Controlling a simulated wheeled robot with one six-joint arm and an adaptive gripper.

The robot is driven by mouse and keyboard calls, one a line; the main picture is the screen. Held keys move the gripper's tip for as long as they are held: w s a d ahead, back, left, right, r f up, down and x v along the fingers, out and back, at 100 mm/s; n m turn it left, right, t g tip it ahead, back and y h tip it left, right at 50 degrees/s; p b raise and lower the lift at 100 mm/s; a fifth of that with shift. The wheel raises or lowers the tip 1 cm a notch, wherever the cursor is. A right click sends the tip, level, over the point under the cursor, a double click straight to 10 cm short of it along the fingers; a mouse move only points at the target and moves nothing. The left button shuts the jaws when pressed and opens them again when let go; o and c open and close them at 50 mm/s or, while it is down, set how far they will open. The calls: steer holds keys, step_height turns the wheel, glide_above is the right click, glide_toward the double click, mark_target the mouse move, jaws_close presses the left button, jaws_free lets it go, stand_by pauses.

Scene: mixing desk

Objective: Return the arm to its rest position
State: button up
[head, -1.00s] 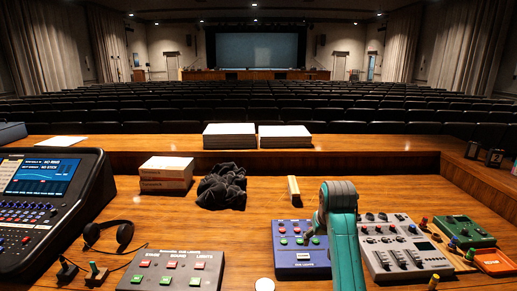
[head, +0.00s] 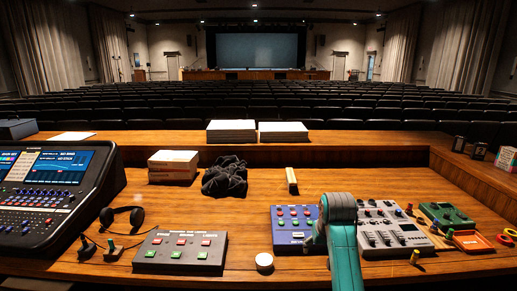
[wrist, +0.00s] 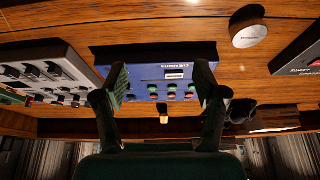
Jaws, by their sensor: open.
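My gripper (wrist: 160,92) is open and empty in the wrist view, its two fingers apart over the blue cue lights box (wrist: 157,62). In the head view my teal arm (head: 343,245) reaches over the desk from the front edge, right of the middle. Its bent link partly covers the right side of the blue box (head: 290,226), and the gripper is mostly hidden beside it.
A grey mixer (head: 388,234) stands close right of my arm. A dark button box (head: 180,253) and a round white piece (head: 264,262) lie to the left. Headphones (head: 122,217), a dark cloth (head: 224,178) and a large console (head: 40,215) are further left.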

steer(key=s+f+t, duration=0.2)
steer(key=s+f, duration=0.6)
steer(key=f, duration=0.4)
steer(key=s+f+t, duration=0.1)
steer(key=s+f, duration=0.7)
steer(key=f, duration=0.4)
steer(key=s+f+t, duration=0.2)
steer(key=s+f, duration=0.2)
steer(key=s, duration=0.7)
steer(key=s+r+t, duration=0.1)
steer(key=s+r, duration=0.1)
steer(key=s, duration=0.7)
steer(key=s+r+t, duration=0.1)
steer(key=s+r, duration=0.1)
steer(key=s, duration=0.7)
steer(key=s+r+t, duration=0.3)
steer(key=s+r, duration=1.2)
steer(key=s, duration=0.1)
steer(key=shift+r, duration=0.1)
